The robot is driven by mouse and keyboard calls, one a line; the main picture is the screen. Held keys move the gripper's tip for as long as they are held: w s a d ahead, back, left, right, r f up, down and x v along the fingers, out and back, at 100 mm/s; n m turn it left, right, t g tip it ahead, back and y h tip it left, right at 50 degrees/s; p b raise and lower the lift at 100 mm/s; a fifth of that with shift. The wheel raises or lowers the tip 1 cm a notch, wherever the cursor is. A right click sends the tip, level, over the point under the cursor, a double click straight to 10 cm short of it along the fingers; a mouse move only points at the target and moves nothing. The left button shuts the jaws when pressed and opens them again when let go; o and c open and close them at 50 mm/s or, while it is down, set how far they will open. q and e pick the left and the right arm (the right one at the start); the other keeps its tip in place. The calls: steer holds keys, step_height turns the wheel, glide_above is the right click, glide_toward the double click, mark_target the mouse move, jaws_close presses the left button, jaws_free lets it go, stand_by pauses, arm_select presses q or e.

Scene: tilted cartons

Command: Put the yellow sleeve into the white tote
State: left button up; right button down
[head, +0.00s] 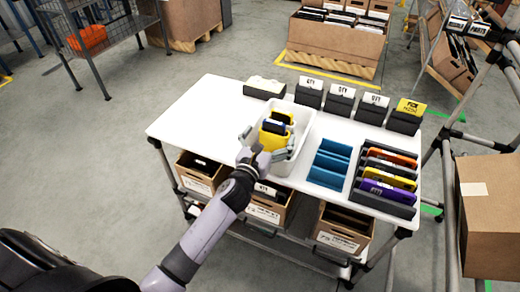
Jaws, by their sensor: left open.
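The white tote (306,131) stands near the middle of the white table. A yellow sleeve with a dark item in it (268,139) is inside the tote, with more yellow (283,117) just behind it. My left gripper (264,143) is open at the tote's near side, its fingers spread around the near yellow sleeve. Whether the fingers touch it I cannot tell. Another yellow sleeve (389,177) sits in the dark rack at the right, between an orange and a purple one. My right gripper is not in view.
The blue rack (329,163) beside the tote looks empty. Several dark holders with cards (341,100) line the table's back edge. The left part of the table top (200,115) is clear. Cartons (342,229) stand on the shelf below. A metal frame and carton are at the right.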

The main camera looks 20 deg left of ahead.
arm_select(q)
steer(key=s, duration=0.8)
steer(key=shift+s+a, duration=0.15)
steer(key=shift+s, duration=0.2)
steer(key=s+a+f+n+g, duration=0.1)
steer(key=s+f+n+g, duration=0.3)
steer(key=f, duration=0.7)
steer(key=s+f+n+g, duration=0.1)
steer(key=s+f+n, duration=0.35)
steer(key=f, duration=0.75)
steer(key=s+a+f+n+g, duration=0.1)
steer(key=s+f+n+g, duration=0.15)
steer(key=f+n, duration=0.65)
steer(key=s+f+n+g, duration=0.3)
steer(key=s+f+n, duration=0.2)
steer(key=s, duration=0.6)
steer(key=s+f+n+g, duration=0.3)
steer(key=s+f+n, duration=0.3)
steer(key=s+f, duration=0.4)
steer(key=s+a+f+n+g, duration=0.1)
steer(key=s+f+n+g, duration=0.2)
steer(key=s, duration=0.9)
step_height(320, 180, down, 4)
steer(key=shift+s+f+n+y, duration=0.15)
steer(key=shift+s+n+y, duration=0.15)
steer(key=shift+n, duration=0.95)
steer(key=shift+g, duration=0.25)
